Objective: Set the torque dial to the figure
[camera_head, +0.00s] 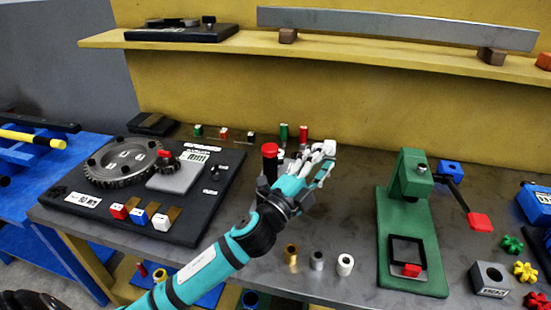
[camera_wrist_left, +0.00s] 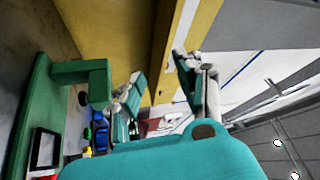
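My left gripper (camera_head: 322,165) is above the back middle of the grey workbench, its arm coming up from the lower left. In the left wrist view, its two fingers (camera_wrist_left: 165,90) stand apart with nothing between them. A black board (camera_head: 190,225) on the left of the bench carries a large grey gear (camera_head: 125,161), a small red-topped pinion, a grey block and printed labels. I cannot tell which part is the torque dial, and I cannot read the figure. My right gripper is not in view.
A red-topped black post (camera_head: 269,162) stands just left of my left gripper. A green press (camera_head: 408,225) stands to the right, with a red-ended lever. Several small cylinders and coloured knobs lie around. A yellow shelf (camera_head: 350,52) with a metal bar runs behind.

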